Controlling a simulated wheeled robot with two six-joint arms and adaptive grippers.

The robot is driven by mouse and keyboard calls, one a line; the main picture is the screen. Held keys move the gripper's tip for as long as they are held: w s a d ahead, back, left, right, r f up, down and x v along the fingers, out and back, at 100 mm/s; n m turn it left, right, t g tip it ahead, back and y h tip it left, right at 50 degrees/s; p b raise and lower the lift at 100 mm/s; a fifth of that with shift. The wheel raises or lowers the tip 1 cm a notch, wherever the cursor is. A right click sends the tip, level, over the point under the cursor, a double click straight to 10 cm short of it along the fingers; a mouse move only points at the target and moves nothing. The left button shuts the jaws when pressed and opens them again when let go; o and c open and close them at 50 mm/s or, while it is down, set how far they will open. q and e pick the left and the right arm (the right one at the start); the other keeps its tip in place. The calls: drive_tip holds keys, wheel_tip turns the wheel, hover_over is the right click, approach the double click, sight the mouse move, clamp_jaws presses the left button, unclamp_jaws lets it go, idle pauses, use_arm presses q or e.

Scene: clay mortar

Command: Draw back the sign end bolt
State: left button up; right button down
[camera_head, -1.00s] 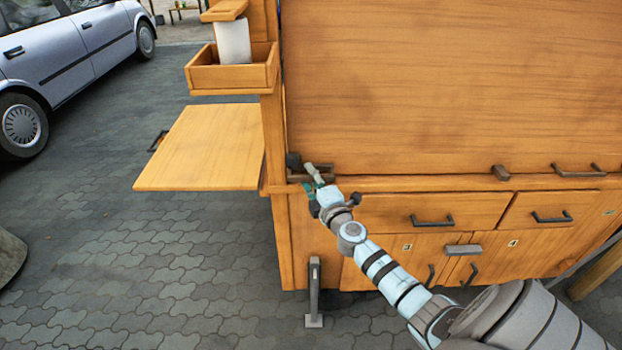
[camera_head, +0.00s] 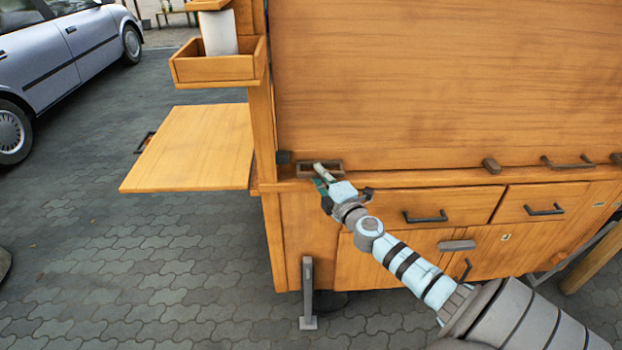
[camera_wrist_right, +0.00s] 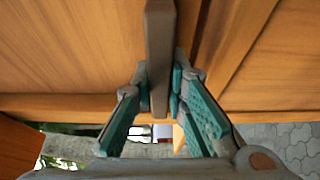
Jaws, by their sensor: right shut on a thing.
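The sign end bolt (camera_head: 335,166) is a dark brown bar-shaped piece on the ledge at the lower left corner of the large wooden panel. My right gripper (camera_head: 321,174) is at the bolt. In the right wrist view the bolt's dark bar (camera_wrist_right: 159,60) runs between the two teal-padded fingers (camera_wrist_right: 160,98), which are shut on it. The fingers partly hide the bolt in the head view. My left gripper is not in view.
The wooden cart has drawers with dark handles (camera_head: 425,217) below the ledge. A side shelf (camera_head: 190,150) and an open box (camera_head: 215,70) stick out left. A car (camera_head: 65,60) stands on the paving.

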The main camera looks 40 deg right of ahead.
drive_tip(key=c, duration=1.6)
unclamp_jaws()
drive_tip(key=shift+s+d, duration=0.15)
drive_tip(key=shift+d, duration=0.1)
drive_tip(key=shift+o, duration=0.2)
drive_tip(key=shift+a, duration=0.1)
drive_tip(key=shift+s+a, duration=0.1)
drive_tip(key=shift+s, duration=0.15)
drive_tip(key=v, duration=1.1)
drive_tip(key=shift+s, duration=0.2)
